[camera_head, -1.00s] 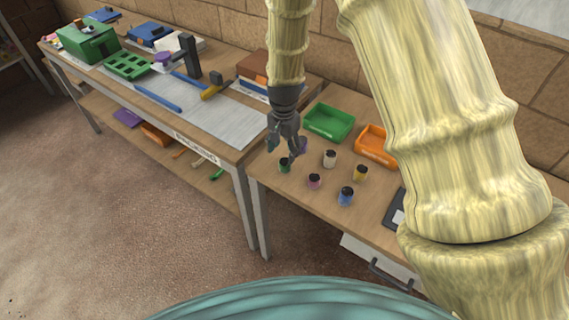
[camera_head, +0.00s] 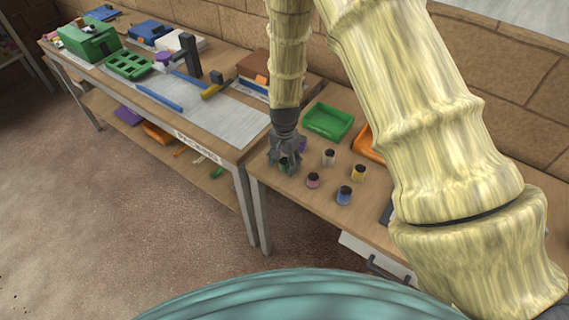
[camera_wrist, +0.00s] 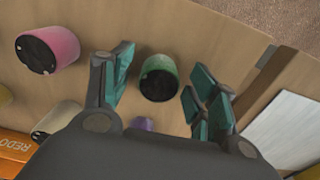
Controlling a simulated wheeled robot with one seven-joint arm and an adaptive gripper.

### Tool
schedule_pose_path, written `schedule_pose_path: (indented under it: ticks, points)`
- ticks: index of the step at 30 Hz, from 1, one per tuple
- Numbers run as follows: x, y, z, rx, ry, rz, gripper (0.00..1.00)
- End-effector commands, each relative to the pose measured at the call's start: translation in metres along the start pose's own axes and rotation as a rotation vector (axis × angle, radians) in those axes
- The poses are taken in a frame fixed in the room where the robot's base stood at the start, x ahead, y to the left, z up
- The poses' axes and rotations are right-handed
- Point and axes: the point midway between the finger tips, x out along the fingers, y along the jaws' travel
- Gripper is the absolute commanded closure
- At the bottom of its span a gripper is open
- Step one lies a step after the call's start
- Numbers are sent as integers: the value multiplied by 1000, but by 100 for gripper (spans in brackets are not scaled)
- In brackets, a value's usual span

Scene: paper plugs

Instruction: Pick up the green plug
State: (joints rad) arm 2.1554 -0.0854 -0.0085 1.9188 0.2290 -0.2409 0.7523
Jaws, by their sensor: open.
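The green plug (camera_wrist: 159,78) stands on the table with its black top up, and in the wrist view it lies between the two teal-padded fingers of my gripper (camera_wrist: 160,92). The fingers are open and a gap shows on each side of the plug. In the head view my gripper (camera_head: 284,163) is low over the table, with its fingers around the green plug (camera_head: 284,162), which they partly hide.
A pink plug (camera_head: 313,180), a blue plug (camera_head: 345,195), a yellow plug (camera_head: 358,173) and a white plug (camera_head: 329,157) stand nearby. A purple plug (camera_wrist: 143,124) is close behind my gripper. Green (camera_head: 328,121) and orange (camera_head: 367,143) trays lie behind them.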

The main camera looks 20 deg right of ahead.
Motion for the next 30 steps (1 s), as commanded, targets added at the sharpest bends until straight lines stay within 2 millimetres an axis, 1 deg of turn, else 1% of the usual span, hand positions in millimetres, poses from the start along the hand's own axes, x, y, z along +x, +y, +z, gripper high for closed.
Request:
schedule_pose_path:
  ticks: [2,3,5,6,10,22,26,30]
  points:
    - [0,0,0,0,0,0,41]
    - [0,0,0,0,0,0,43]
    - [0,0,0,0,0,0,54]
    - [0,0,0,0,0,0,61]
    - [0,0,0,0,0,0,85]
    - [-2,0,0,0,0,0,85]
    - [-8,0,0,0,1,-1,85]
    - [-19,0,-1,0,2,-2,85]
